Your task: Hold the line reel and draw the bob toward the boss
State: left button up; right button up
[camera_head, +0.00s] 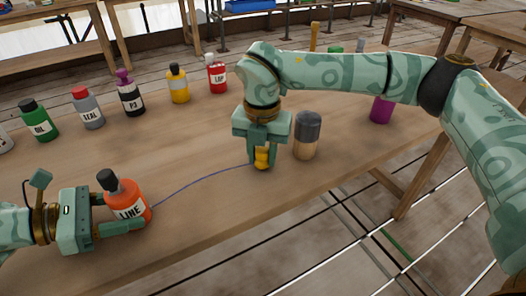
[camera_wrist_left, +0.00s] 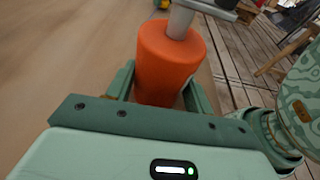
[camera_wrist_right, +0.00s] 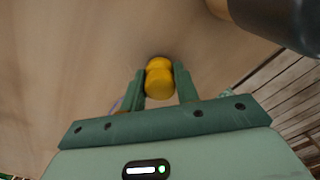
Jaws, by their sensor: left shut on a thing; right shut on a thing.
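The line reel (camera_head: 128,207), an orange bottle-shaped body with a dark cap and a "LINE" label, stands on the table at lower left, tilted in the picture. My left gripper (camera_head: 122,220) is shut around it; it fills the jaws in the left wrist view (camera_wrist_left: 168,70). The yellow bob (camera_head: 261,155) is between the fingers of my right gripper (camera_head: 262,163), shut on it, low at the table; it also shows in the right wrist view (camera_wrist_right: 159,80). A thin blue line (camera_head: 200,179) curves between reel and bob. A wooden cylinder with a dark grey top (camera_head: 306,140), possibly the boss, stands just right of the bob.
Bottles stand along the back: green OIL (camera_head: 38,121), grey SEAL (camera_head: 87,108), black P3 (camera_head: 130,94), yellow (camera_head: 178,84) and red LOP (camera_head: 216,74). A purple item (camera_head: 381,110) is at right under my right arm. The table's front edge runs close beside the cylinder.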

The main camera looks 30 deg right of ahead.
aim_at(262, 149)
jog(key=shift+f, duration=0.35)
dwell(0.6)
jog(key=o, duration=1)
jog(key=shift+o, duration=0.2)
notch_tip(262, 149, up, 12)
jog(key=shift+f, duration=0.1)
pick_arm(q)
jog(key=o, duration=0.8)
